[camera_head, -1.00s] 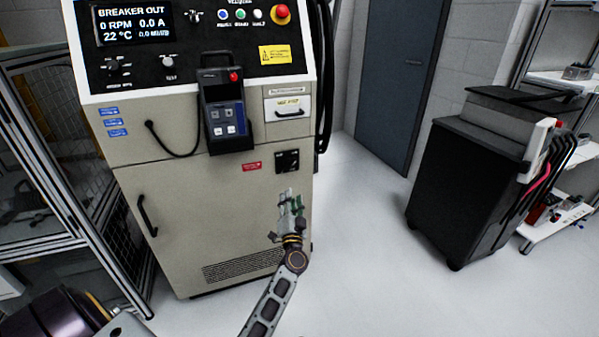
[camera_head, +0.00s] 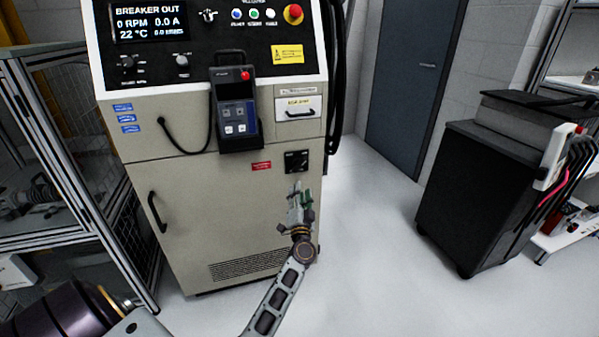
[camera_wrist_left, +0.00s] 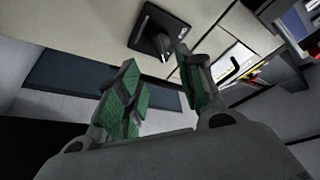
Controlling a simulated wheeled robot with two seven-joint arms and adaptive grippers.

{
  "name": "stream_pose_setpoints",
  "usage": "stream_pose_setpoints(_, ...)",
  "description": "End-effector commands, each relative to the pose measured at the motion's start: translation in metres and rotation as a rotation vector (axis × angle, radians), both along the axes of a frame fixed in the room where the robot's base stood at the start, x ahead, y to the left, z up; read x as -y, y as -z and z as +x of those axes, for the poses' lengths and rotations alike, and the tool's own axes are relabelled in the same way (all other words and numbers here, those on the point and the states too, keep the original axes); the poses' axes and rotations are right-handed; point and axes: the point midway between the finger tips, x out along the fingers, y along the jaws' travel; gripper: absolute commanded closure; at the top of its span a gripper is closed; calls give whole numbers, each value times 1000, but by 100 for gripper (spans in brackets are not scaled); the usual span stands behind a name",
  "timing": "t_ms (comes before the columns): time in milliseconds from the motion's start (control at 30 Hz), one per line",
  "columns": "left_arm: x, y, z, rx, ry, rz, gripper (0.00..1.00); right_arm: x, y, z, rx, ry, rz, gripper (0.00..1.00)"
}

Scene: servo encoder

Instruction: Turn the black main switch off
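The black main switch (camera_head: 297,161) is a dark square plate low on the right of the beige cabinet's front (camera_head: 240,205), just right of a small red label. In the left wrist view the switch plate (camera_wrist_left: 150,30) is at the top, with a dark knob standing out from it. The knob's exact angle is hard to read. My left gripper (camera_head: 300,190) is just below the switch in the head view. Its green-padded fingers are apart and empty in the wrist view (camera_wrist_left: 157,62), with the switch beyond them, apparently not touched. My right gripper is not in view.
A handheld pendant (camera_head: 235,112) hangs on the cabinet with a cable, left above the switch. A drawer (camera_head: 298,107) sits above the switch. A red emergency button (camera_head: 293,14) is on the top panel. A black cart (camera_head: 480,190) stands right; clear floor lies between.

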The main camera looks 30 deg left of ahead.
Motion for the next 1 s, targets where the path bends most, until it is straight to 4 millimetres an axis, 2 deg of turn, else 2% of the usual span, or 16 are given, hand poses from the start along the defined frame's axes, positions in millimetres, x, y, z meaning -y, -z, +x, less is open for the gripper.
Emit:
stream_pose_setpoints(133,-8,-4,12,2,-1,1,62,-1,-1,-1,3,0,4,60)
stream_pose_setpoints(733,-36,-17,55,1,-1,0,62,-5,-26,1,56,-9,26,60)
stream_pose_setpoints(1000,-49,-24,74,1,0,1,62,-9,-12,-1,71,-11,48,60)
